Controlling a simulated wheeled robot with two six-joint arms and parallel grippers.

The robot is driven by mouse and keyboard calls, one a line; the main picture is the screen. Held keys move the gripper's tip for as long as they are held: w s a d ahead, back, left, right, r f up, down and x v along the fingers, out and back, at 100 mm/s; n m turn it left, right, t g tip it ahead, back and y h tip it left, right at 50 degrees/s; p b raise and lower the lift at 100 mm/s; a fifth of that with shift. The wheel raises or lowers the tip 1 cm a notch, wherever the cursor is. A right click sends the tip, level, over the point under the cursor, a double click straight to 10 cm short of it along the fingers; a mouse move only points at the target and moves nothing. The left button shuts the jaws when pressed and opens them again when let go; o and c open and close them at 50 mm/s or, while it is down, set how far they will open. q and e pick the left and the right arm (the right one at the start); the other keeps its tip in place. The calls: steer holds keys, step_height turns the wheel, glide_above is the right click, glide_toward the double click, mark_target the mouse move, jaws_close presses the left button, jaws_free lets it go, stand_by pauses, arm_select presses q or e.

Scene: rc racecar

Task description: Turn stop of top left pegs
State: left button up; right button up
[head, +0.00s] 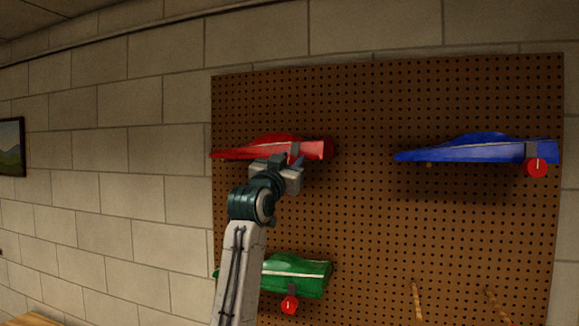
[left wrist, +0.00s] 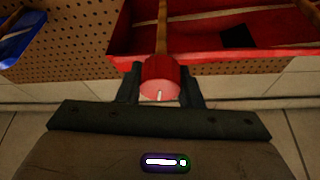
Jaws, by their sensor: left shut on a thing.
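The red car (head: 270,150) rests on the pegboard at top left; its underside also shows in the left wrist view (left wrist: 225,35). My left gripper (head: 289,162) is just under the car's right part. In the left wrist view, my left gripper (left wrist: 160,88) has its fingers on both sides of a round red stop (left wrist: 160,78) and is shut on it. The stop has a white mark near its lower edge and sits at the end of a wooden peg (left wrist: 162,28).
A blue car (head: 470,150) with a red stop (head: 536,168) hangs at top right. A green car (head: 305,277) with a red stop (head: 289,305) hangs below, partly behind my left arm. Two bare pegs (head: 417,299) (head: 496,305) stick out of the pegboard (head: 375,220) at lower right.

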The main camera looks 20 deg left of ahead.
arm_select(q)
steer(key=m+h+b, duration=0.1)
steer(key=m, duration=0.2)
steer(key=m+g+h+b, duration=0.1)
steer(key=m, duration=0.2)
steer(key=shift+f+h, duration=0.1)
steer(key=shift+h, duration=0.3)
steer(key=m+g+h, duration=0.1)
steer(key=m, duration=0.2)
steer(key=m+g+b, duration=0.1)
steer(key=m, duration=0.2)
steer(key=shift+d+h, duration=0.1)
steer(key=shift+h, duration=0.3)
steer(key=m+g, duration=0.2)
steer(key=m, duration=0.3)
steer(key=shift+f+m+g, duration=0.1)
steer(key=shift+m+g, duration=0.3)
steer(key=shift+m, duration=0.6)
steer(key=o, duration=1)
